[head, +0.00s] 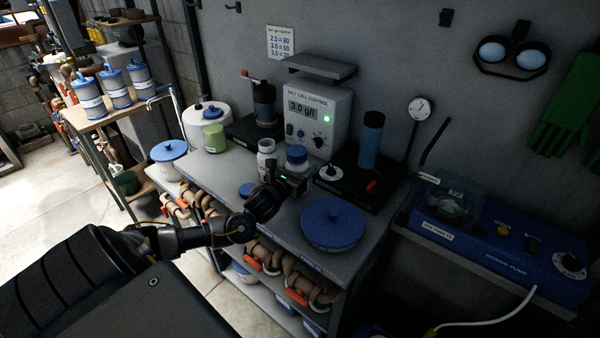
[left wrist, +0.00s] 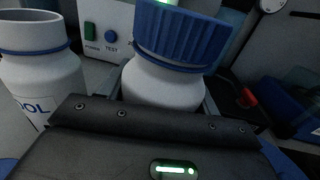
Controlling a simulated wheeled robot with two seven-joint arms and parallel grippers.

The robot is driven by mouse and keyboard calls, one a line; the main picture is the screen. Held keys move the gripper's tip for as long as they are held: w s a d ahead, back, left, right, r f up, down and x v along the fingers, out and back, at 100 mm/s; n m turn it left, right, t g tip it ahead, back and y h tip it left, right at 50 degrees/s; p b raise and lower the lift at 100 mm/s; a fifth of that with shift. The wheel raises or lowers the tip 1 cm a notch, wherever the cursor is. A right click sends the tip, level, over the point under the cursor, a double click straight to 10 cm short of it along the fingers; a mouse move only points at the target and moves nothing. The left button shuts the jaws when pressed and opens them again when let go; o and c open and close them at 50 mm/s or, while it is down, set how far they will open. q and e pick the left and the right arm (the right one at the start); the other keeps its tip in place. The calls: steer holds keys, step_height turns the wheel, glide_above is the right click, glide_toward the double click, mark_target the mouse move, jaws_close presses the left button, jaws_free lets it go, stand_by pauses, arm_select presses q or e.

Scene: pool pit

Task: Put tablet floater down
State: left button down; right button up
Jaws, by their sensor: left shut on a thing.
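The tablet floater (head: 297,155) appears to be the white body with a ribbed blue top. It fills the middle of the left wrist view (left wrist: 165,85) and stands about upright. My left gripper (head: 290,182) is shut on it, reaching over the grey bench top (head: 212,172). The floater's lower part is hidden by the gripper, so I cannot tell whether it touches the bench. An uncapped white bottle (head: 266,160) with a blue band stands just left of it, and it also shows in the left wrist view (left wrist: 38,75). My right gripper is not in view.
A salt cell control box (head: 318,112) stands behind. A dark stand with a blue cylinder (head: 371,140) is to the right. A large blue lid (head: 332,222) lies at the front right, and a small blue disc (head: 247,190) lies left of the gripper. Shelves with pipe fittings (head: 262,255) are below.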

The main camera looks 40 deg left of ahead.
arm_select(q)
step_height(320, 180, down, 2)
steer(key=shift+d+f, duration=0.1)
steer(key=shift+f, duration=0.05)
steer(key=shift+f, duration=0.2)
steer(key=shift+c, duration=1.8)
jaws_free()
